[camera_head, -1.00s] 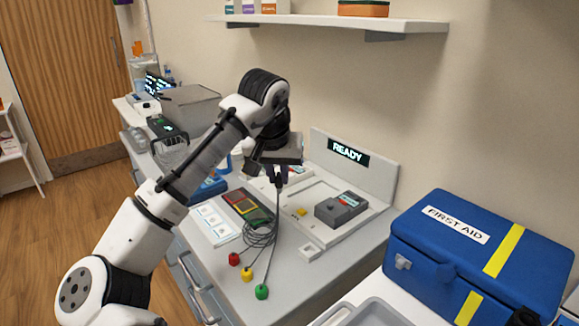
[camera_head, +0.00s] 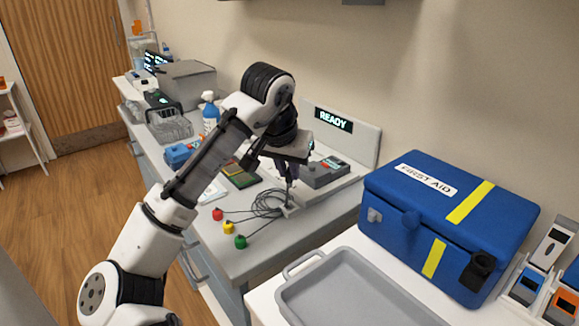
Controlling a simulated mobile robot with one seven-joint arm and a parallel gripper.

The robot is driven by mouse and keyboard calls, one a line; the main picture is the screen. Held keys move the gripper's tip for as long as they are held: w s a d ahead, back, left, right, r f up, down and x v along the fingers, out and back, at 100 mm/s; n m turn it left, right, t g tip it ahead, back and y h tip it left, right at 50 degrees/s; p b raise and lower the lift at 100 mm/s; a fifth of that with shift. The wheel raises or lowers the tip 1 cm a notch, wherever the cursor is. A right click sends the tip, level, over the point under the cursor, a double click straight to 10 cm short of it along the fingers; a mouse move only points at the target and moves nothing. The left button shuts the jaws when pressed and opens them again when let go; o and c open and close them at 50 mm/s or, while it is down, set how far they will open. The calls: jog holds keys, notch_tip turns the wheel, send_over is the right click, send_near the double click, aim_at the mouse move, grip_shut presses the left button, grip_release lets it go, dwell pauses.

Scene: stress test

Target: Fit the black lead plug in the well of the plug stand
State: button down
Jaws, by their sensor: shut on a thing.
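My gripper (camera_head: 293,168) points down over the right part of the grey counter and is shut on the black lead plug (camera_head: 290,184). The small pale plug stand (camera_head: 290,211) is at the front corner of the white station, just below the plug. Its well is too small to make out. I cannot tell whether the plug touches the stand.
Behind my gripper is a grey device (camera_head: 325,172) under a READY display (camera_head: 333,120). A green-framed device (camera_head: 240,174) lies to the left. A blue first aid bag (camera_head: 440,225) and a grey tray (camera_head: 355,290) are at the right.

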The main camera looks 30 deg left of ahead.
aim_at(288, 178)
jog(key=shift+f+b, duration=2.05)
jog(key=shift+f, duration=0.4)
jog(key=shift+r, duration=0.1)
jog(key=shift+f, duration=1.15)
jog(key=c, duration=1.7)
grip_release()
jog(key=shift+r, duration=0.1)
jog(key=shift+r+p, duration=1.65)
jog(key=shift+r, duration=0.3)
